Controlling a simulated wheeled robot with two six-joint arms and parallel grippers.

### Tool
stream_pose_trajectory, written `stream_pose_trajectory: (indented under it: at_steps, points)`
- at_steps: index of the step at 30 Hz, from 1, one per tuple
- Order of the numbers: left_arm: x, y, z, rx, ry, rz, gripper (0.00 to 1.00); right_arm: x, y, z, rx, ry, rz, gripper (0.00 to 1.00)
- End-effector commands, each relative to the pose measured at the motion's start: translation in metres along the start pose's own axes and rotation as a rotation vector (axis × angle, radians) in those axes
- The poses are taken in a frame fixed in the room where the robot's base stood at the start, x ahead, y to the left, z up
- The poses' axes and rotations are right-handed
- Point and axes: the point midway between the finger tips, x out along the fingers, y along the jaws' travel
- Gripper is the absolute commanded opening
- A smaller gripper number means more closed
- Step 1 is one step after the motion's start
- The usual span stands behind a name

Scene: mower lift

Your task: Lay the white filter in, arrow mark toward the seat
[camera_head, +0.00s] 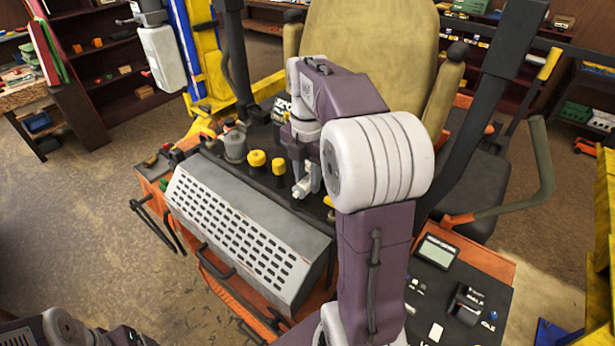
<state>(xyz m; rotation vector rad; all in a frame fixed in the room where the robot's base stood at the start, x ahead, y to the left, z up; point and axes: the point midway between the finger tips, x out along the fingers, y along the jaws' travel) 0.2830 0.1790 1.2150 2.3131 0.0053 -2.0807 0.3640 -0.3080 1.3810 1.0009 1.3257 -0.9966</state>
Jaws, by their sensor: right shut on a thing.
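My right arm reaches over the engine deck, and its gripper (304,180) points down just behind the grey perforated cover (240,225). It is shut on a small white piece (302,189), which I take to be the white filter. The piece is partly hidden by the jaws, and no arrow mark can be made out on it. The tan seat (365,60) is behind the gripper, partly covered by my arm. The place where the filter lies cannot be clearly seen. Only links of my left arm show at the bottom left; its gripper is out of view.
Two yellow caps (268,162) and a grey cylinder (235,146) stand left of the gripper. Dark frame posts rise either side of the seat. A yellow lift post (200,55) is at the back left. A panel with small parts (452,302) lies at lower right.

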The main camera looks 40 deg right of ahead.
Motion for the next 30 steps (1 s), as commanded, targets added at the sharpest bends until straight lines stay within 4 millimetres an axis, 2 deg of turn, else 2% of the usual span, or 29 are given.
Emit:
stream_pose_trajectory:
  at_steps: [23, 30]
  points:
    - [-0.006, 0.000, -0.001, 0.000, 0.000, 0.000, 0.83, 0.000, 0.000, 0.000, 0.000, 0.016, 0.000, 0.00]
    - [-0.011, 0.000, -0.001, 0.000, 0.000, 0.000, 0.83, 0.000, 0.000, 0.006, 0.001, 0.017, -0.001, 0.00]
